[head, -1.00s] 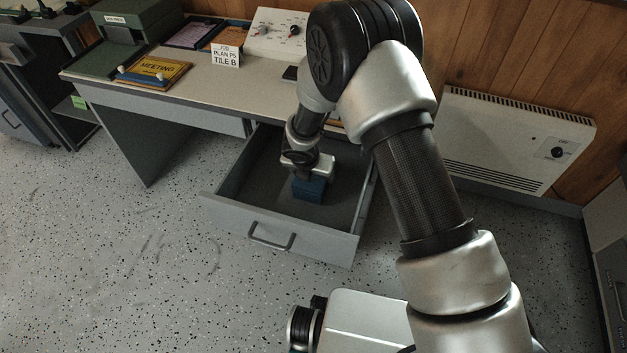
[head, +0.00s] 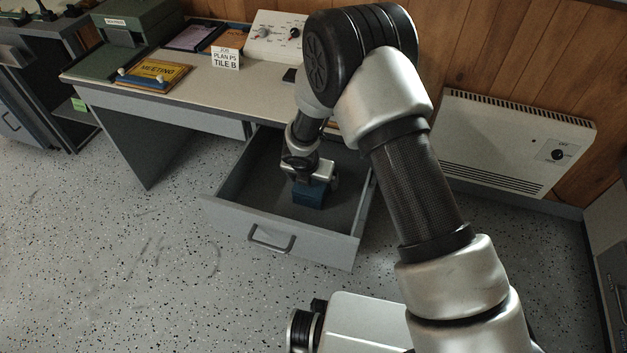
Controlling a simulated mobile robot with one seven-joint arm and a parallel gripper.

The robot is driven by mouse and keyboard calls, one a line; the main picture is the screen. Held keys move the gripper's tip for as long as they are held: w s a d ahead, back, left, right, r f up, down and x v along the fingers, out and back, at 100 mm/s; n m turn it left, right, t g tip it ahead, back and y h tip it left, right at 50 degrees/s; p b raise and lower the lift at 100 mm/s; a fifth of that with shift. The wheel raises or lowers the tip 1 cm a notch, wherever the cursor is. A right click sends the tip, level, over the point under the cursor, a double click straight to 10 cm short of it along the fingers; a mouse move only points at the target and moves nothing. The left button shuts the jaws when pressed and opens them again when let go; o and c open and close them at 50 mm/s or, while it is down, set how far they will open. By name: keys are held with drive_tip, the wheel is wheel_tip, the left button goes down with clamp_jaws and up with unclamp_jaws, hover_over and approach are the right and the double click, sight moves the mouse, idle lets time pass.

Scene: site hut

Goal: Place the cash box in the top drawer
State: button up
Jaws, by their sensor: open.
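The cash box (head: 309,194) is a small blue box inside the open top drawer (head: 290,240). It appears to rest on the drawer floor, toward the right of the middle. My gripper (head: 310,180) is right above the box, pointing down, with its jaws open. The fingertips and the top of the box are partly hidden by the gripper body, so I cannot tell whether they touch. The drawer is grey, pulled out from under the desk, with a dark bar handle on its front.
A white heater (head: 510,145) is on the wood wall at right. The speckled floor before the drawer is clear.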

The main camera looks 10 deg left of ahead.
drive_tip(key=p+v, duration=0.3)
drive_tip(key=v, duration=0.8)
drive_tip(key=shift+s+r, duration=0.2)
drive_tip(key=shift+w+d+r, duration=0.1)
drive_tip(key=shift+d+r, duration=0.05)
drive_tip(key=shift+r, duration=0.05)
drive_tip(key=s+d+r+m+h, duration=0.2)
drive_tip(key=s+d+r+m, duration=0.1)
drive_tip(key=d+r+m, duration=1.95)
drive_tip(key=s+d+r+m+y, duration=0.1)
drive_tip(key=s+d+r+m, duration=0.2)
drive_tip(key=s+r+m, duration=0.2)
drive_tip(key=s+d+r+m+t+y, duration=0.1)
drive_tip(key=s+d+r+m, duration=0.2)
drive_tip(key=s+m, duration=0.4)
drive_tip(key=s+r, duration=0.1)
drive_tip(key=s, duration=0.4)
drive_tip(key=shift+s+d+r, duration=0.2)
drive_tip(key=shift+s+r, duration=0.15)
drive_tip(key=shift+r, duration=0.05)
drive_tip(key=shift+m, duration=0.25)
